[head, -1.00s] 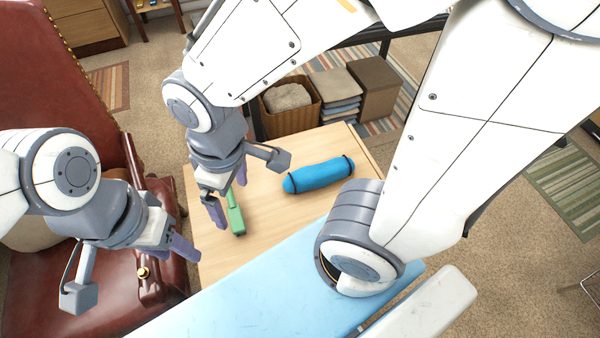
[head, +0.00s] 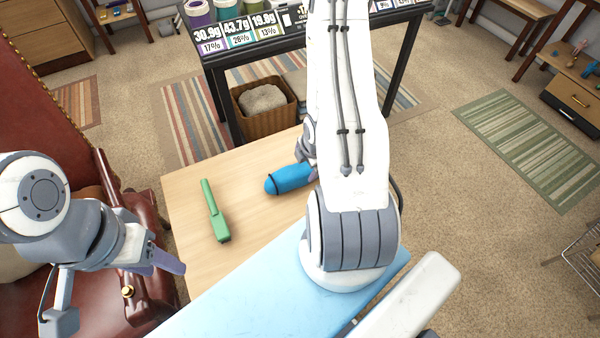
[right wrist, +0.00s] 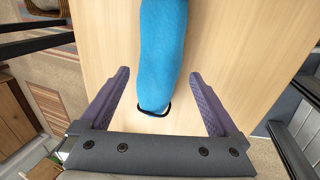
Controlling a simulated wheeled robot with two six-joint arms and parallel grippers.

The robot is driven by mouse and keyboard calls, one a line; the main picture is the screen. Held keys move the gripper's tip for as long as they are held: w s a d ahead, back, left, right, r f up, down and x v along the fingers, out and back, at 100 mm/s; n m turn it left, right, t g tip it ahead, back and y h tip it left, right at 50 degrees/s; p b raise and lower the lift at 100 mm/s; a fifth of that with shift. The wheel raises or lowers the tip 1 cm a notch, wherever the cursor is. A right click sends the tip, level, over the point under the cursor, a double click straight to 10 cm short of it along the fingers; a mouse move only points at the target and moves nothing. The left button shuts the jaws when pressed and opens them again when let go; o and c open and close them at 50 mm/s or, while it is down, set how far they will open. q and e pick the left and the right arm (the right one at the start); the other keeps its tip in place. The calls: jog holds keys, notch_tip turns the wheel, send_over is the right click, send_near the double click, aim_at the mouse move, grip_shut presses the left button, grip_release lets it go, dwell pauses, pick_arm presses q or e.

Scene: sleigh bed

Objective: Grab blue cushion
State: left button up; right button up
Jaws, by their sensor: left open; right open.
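The blue cushion (head: 289,179) is a roll with a dark band near its end, lying on the light wooden table (head: 190,185). In the head view my right arm hides its right part. In the right wrist view the cushion (right wrist: 163,50) points toward my right gripper (right wrist: 160,95), its near banded end between the two open purple fingers, with a gap on each side. I cannot tell how high the fingers are above the table. My left gripper (head: 165,262) is open and empty over the red leather chair, left of the table.
A green object (head: 215,212) lies on the table left of the cushion. A light blue surface (head: 245,295) is at the near edge. A wicker basket (head: 264,122) and a dark-framed stand (head: 215,85) are behind the table.

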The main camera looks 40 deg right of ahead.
aim_at(302, 170)
jog(key=shift+p+x, duration=0.3)
jog(key=shift+x, duration=3.5)
jog(key=shift+a+f, duration=0.1)
jog(key=c, duration=1.2)
